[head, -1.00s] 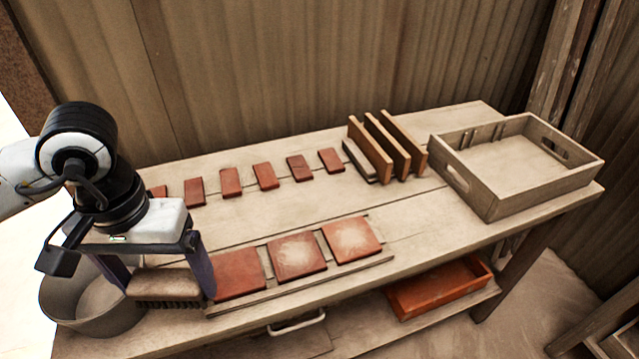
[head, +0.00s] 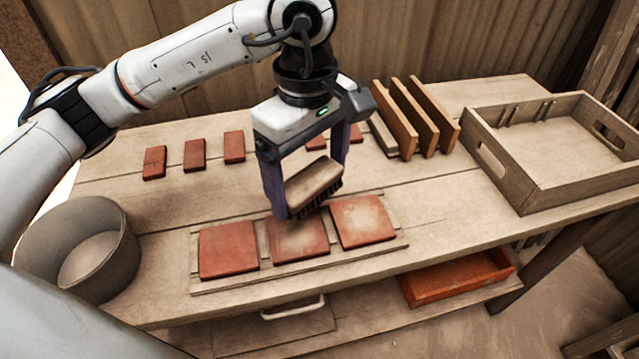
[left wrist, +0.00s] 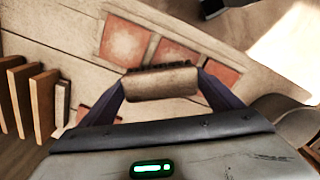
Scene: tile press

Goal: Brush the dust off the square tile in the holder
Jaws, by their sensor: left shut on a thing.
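The wooden holder (head: 300,268) lies on the table with three square red tiles in a row. The left tile (head: 228,249) looks clean. The middle tile (head: 300,243) has pale dust, and its back part is hidden by the brush and a finger. The right tile (head: 362,221) has a pale dust patch. My left gripper (head: 307,188) is shut on the brush (head: 316,180), bristles down, over the back edge of the middle tile. I cannot tell if the bristles touch it. The brush also shows between the fingers in the left wrist view (left wrist: 160,84). My right gripper is not in view.
A round bin (head: 78,250) stands at the left. Several small red tiles (head: 195,155) lie in a back row, partly behind my gripper. Upright boards (head: 415,120) and a wooden tray (head: 545,150) stand at the right. An orange tray (head: 458,278) sits on the lower shelf.

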